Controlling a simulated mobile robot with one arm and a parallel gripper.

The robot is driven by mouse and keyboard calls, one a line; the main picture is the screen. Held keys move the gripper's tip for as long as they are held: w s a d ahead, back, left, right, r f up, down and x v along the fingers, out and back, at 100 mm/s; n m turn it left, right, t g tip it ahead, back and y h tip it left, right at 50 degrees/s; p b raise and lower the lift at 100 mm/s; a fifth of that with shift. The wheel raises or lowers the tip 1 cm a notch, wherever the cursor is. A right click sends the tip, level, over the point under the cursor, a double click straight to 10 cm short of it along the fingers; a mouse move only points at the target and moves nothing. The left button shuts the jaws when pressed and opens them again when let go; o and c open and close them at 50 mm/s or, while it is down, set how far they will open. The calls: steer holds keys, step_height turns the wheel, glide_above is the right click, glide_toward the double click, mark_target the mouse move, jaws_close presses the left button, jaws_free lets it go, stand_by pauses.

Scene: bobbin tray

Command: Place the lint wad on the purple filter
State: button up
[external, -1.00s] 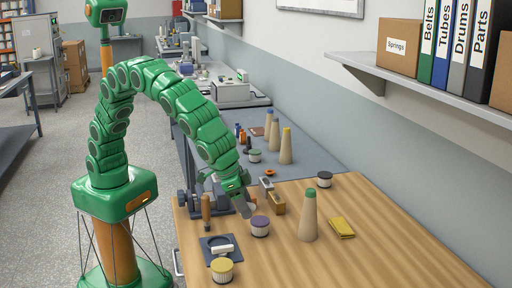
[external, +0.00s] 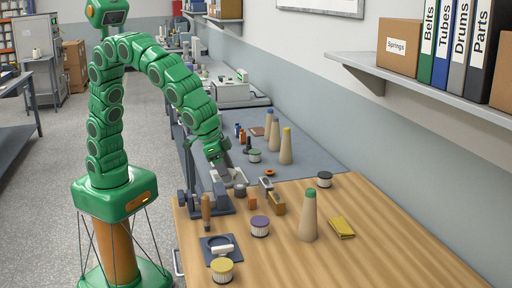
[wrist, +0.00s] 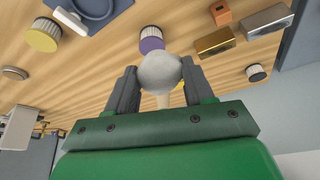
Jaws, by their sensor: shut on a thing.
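The lint wad (wrist: 159,73) is a pale grey ball held between the two dark fingers of my gripper (wrist: 160,80) in the wrist view. I cannot make it out in the external view. The purple filter (external: 260,227) is a short white pleated cylinder with a purple top, standing on the wooden table. It also shows in the wrist view (wrist: 151,38), beyond the wad and apart from it. In the external view my gripper (external: 221,165) is raised behind the filter and to its left, above the table's far end.
A yellow filter (external: 222,270) and a dark square tray (external: 208,246) stand near the front left edge. A green-tipped cone (external: 308,218) stands right of the purple filter. A brass block (external: 277,204) and an orange block (external: 252,199) sit behind it. The table's front right is clear.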

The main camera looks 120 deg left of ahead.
steer(key=s+a, duration=0.2)
steer(key=s, duration=0.2)
glide_above(263, 221)
steer(key=s, duration=0.2)
steer(key=shift+w+d+f, duration=0.1)
steer(key=shift+f, duration=2.15)
steer(key=shift+d+f, duration=0.1)
steer(key=shift+f, duration=2.15)
steer(key=shift+w+f, duration=0.15)
steer(key=shift+f, duration=1.55)
steer(key=shift+f, duration=0.1)
steer(key=o, duration=1)
